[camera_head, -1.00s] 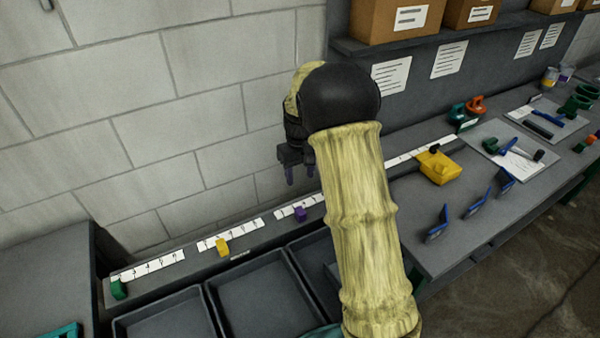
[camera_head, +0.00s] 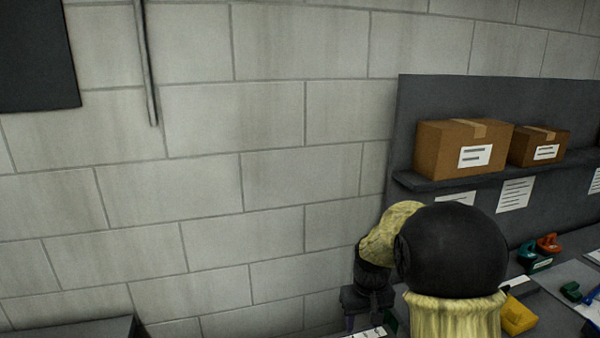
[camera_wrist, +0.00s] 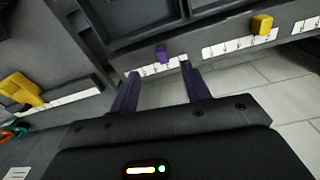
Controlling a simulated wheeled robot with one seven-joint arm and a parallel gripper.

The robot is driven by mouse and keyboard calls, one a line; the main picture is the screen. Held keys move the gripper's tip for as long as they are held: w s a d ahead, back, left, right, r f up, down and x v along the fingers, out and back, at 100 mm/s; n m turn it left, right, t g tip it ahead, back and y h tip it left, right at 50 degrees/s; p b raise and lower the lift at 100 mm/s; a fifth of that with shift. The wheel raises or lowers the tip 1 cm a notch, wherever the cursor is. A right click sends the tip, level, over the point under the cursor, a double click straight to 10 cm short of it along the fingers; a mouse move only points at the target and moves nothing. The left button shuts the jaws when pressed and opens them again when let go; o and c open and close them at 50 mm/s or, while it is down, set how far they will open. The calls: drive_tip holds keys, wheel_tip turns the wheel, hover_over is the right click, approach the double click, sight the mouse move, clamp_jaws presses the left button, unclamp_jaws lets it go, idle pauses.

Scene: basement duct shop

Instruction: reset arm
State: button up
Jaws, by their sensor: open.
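My gripper (camera_wrist: 160,95) shows in the wrist view with its two purple fingers spread apart and nothing between them. Beyond the fingertips, a purple block (camera_wrist: 162,53) sits at a white numbered strip on the bench ledge, apart from the fingers. In the head view my gripper (camera_head: 366,322) is at the bottom, right of centre, mostly cut off by the frame edge and partly behind my arm.
A yellow block (camera_wrist: 262,24) sits by another strip. A yellow object (camera_wrist: 22,90) lies on the bench at left; it also shows in the head view (camera_head: 518,316). Cardboard boxes (camera_head: 440,150) stand on a shelf (camera_head: 425,184).

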drive_tip(key=s+m+t, duration=0.1)
drive_tip(key=s+m, duration=0.1)
drive_tip(key=s, duration=1.5)
drive_tip(key=shift+t, duration=0.4)
drive_tip(key=shift+s+r, duration=0.1)
idle(2.0)
